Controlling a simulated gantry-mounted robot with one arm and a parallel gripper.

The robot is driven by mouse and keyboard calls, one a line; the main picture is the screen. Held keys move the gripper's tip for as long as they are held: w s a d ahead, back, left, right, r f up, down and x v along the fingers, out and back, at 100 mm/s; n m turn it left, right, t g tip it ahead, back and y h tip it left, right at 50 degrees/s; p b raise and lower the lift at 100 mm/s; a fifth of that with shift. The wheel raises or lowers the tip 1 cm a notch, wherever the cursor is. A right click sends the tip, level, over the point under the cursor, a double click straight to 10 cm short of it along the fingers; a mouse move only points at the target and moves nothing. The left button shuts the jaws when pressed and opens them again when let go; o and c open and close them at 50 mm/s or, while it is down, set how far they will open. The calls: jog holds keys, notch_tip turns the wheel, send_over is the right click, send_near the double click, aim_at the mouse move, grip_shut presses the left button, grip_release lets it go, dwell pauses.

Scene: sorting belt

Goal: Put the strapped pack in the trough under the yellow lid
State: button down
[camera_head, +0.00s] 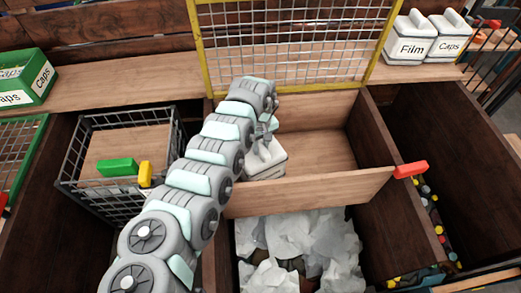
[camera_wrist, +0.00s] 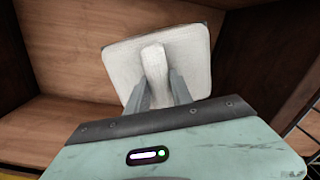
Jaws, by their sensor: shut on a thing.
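My gripper (camera_head: 268,127) is shut on the raised band of a whitish pack (camera_head: 264,160). In the wrist view the fingers (camera_wrist: 158,80) stand either side of the band, and the pack's flat, rounded square top (camera_wrist: 120,62) faces the camera. The pack is inside the left part of the wooden trough (camera_head: 320,145); whether it touches the floor I cannot tell. The yellow-framed mesh lid (camera_head: 378,45) stands raised behind the trough. My arm hides the trough's left side.
A wooden front board (camera_head: 310,193) with a red tab (camera_head: 410,169) bounds the trough. Crumpled white sheets (camera_head: 310,240) fill the bin in front. A wire basket (camera_head: 80,185) stands left. White "Film" and "Caps" containers (camera_head: 408,46) sit behind right. The trough's right part is clear.

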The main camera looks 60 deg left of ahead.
jog(key=shift+a+f, duration=0.1)
jog(key=shift+f, duration=1.1)
jog(key=c, duration=1.1)
grip_release()
notch_tip(320, 180, up, 12)
jog(key=shift+r+p, duration=0.1)
jog(key=shift+p, duration=0.4)
jog(key=shift+w, duration=0.15)
